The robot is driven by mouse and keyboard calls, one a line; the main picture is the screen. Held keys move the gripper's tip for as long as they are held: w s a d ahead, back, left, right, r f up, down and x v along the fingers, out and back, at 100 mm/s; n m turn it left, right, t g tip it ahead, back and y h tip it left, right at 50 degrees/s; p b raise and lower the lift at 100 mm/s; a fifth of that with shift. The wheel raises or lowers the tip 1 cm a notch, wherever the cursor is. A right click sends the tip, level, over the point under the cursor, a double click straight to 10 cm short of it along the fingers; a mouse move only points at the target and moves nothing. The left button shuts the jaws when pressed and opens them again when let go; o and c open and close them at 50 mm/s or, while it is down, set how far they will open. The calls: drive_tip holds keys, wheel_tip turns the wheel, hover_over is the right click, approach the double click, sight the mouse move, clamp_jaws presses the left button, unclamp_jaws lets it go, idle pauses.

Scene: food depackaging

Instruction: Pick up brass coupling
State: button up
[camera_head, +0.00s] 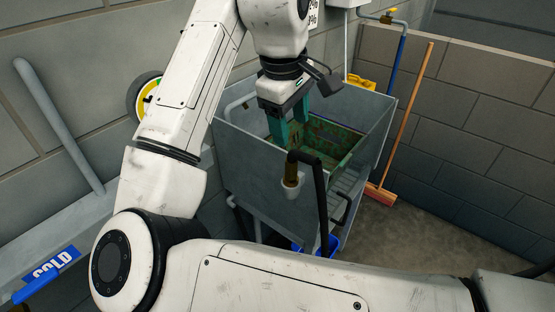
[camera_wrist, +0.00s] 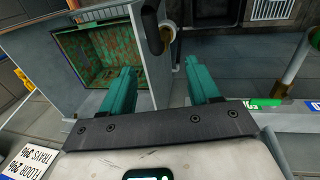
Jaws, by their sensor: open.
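The brass coupling (camera_head: 292,173) is upright at the end of a black hose, in a pale round holder (camera_head: 291,188) on the near side of the grey sink. In the wrist view the coupling (camera_wrist: 165,36) shows beyond the fingertips, roughly between them and partly covered by the hose. My gripper (camera_head: 292,132) has two teal fingers pointing down over the sink, behind and above the coupling.
The grey sink (camera_head: 245,165) holds a worn green crate (camera_head: 335,144). The black hose (camera_head: 321,195) arches beside the coupling. A broom (camera_head: 405,115) leans at the right wall, a yellow container (camera_head: 361,82) stands behind the sink, and a blue bucket (camera_head: 331,245) is below. Floor at right is clear.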

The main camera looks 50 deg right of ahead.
sight(293, 153)
drive_tip(key=f, duration=0.3)
drive_tip(key=d+f, duration=0.1)
drive_tip(key=f, duration=0.1)
drive_tip(key=shift+w+f, duration=0.15)
drive_tip(key=shift+w, duration=0.2)
drive_tip(key=shift+s+d+f, duration=0.1)
drive_tip(key=shift+d+f, duration=0.1)
drive_tip(key=shift+f, duration=0.65)
drive_tip(key=shift+w+d+f, duration=0.1)
drive_tip(key=shift+d+f, duration=0.15)
drive_tip(key=shift+f, duration=0.65)
drive_tip(key=shift+s+d+f, duration=0.1)
drive_tip(key=shift+d+f, duration=0.1)
drive_tip(key=shift+f, duration=0.65)
clamp_jaws()
